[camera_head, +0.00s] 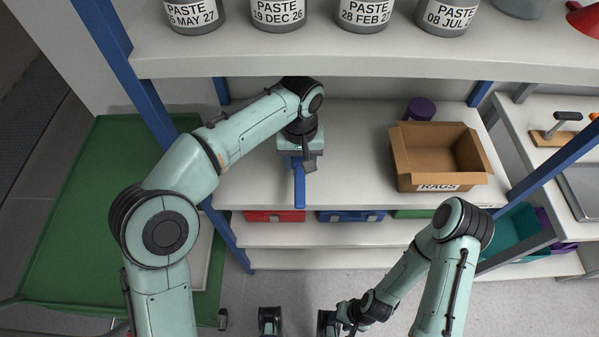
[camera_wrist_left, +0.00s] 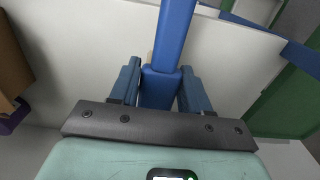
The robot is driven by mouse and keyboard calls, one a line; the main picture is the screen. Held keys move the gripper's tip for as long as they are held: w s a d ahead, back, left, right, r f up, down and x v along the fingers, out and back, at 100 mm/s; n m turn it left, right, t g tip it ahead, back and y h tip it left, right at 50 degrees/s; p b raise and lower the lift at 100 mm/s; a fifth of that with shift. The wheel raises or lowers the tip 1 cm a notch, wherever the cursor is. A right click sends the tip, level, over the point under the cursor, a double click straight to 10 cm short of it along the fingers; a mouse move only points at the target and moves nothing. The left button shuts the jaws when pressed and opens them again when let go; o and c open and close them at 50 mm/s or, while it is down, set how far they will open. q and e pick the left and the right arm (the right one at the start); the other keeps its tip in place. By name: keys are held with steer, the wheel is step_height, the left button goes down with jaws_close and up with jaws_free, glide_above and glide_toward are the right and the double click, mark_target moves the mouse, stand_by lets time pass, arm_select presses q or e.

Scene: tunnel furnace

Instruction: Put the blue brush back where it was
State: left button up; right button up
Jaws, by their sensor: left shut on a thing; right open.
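The blue brush (camera_head: 299,188) is in my left gripper (camera_head: 296,161) above the middle shelf (camera_head: 350,150). Its blue handle points toward the front edge of that shelf. In the left wrist view the two blue fingers of my left gripper (camera_wrist_left: 160,88) close on either side of the brush (camera_wrist_left: 172,38). The bristle end is hidden, and I cannot tell whether the brush touches the shelf. My right gripper (camera_head: 346,316) is low at the bottom of the head view, open and apart from the shelves.
An open cardboard box marked RAGS (camera_head: 437,183) stands to the right on the middle shelf, with a purple object (camera_head: 421,109) behind it. Several PASTE jars (camera_head: 364,14) line the shelf above. Blue posts (camera_head: 150,110) flank the shelves. A green surface (camera_head: 85,220) lies left.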

mark_target(300, 171)
arm_select(q)
steer(key=f, duration=0.3)
steer(key=shift+s, duration=0.25)
steer(key=shift+w+f+b, duration=0.1)
steer(key=shift+f+b, duration=0.4)
steer(key=shift+f, duration=1.7)
steer(key=shift+f, duration=0.15)
steer(key=o, duration=1.1)
step_height(300, 171, up, 8)
steer(key=shift+f+p, duration=0.1)
steer(key=shift+p, duration=0.55)
